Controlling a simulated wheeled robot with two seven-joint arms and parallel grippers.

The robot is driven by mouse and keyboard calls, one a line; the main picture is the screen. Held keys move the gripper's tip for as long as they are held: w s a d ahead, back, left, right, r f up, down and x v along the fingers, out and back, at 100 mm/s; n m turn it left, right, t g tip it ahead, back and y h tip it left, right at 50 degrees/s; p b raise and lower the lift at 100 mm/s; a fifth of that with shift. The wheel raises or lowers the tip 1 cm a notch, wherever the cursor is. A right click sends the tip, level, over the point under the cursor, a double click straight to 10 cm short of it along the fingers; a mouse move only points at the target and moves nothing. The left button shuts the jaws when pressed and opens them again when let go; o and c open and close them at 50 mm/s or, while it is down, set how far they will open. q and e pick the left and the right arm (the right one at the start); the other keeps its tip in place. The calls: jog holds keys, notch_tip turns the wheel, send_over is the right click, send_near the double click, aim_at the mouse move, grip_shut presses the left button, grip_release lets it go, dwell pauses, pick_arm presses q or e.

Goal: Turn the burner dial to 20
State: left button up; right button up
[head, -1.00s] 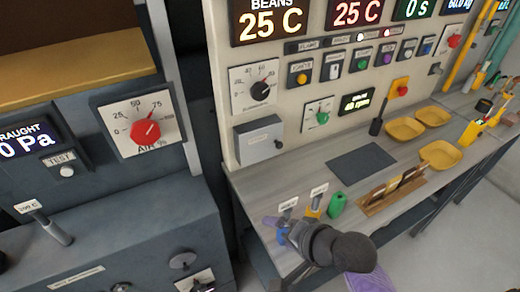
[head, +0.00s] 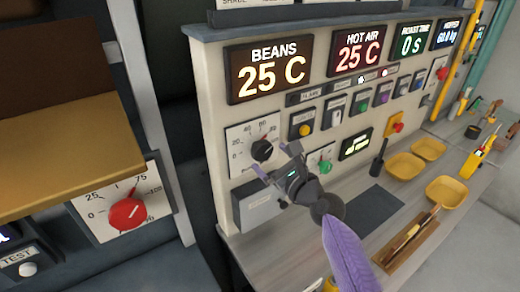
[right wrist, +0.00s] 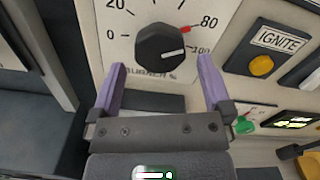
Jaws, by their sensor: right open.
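The burner dial (head: 262,150) is a black round knob on a white scale plate on the control panel. In the right wrist view the burner dial (right wrist: 160,47) shows a white line pointing right, near the 100 mark, and a small red mark lies near 80. My right gripper (head: 271,158) is open and in front of the panel, just below and right of the dial. In the right wrist view its two purple fingers (right wrist: 161,64) stand left and right of the knob's lower part, apart from it. My left gripper is not in view.
A grey box (head: 258,206) sticks out below the dial. A yellow button (head: 304,130) and a green knob (head: 325,166) are to its right. The red air dial (head: 128,213) is on the left cabinet. Yellow bowls (head: 405,166) and a wooden rack (head: 411,244) stand on the bench.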

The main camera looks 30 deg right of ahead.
aim_at(265, 154)
jog(key=w, duration=0.3)
jog(key=shift+w+a+f, duration=0.1)
jog(key=shift+a+f, duration=0.05)
jog(key=shift+a, duration=0.05)
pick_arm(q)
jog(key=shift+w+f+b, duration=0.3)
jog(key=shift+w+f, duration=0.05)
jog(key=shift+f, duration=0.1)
pick_arm(e)
jog(key=shift+w+a, duration=0.1)
jog(key=shift+w, duration=0.45)
jog(key=c, duration=1.1)
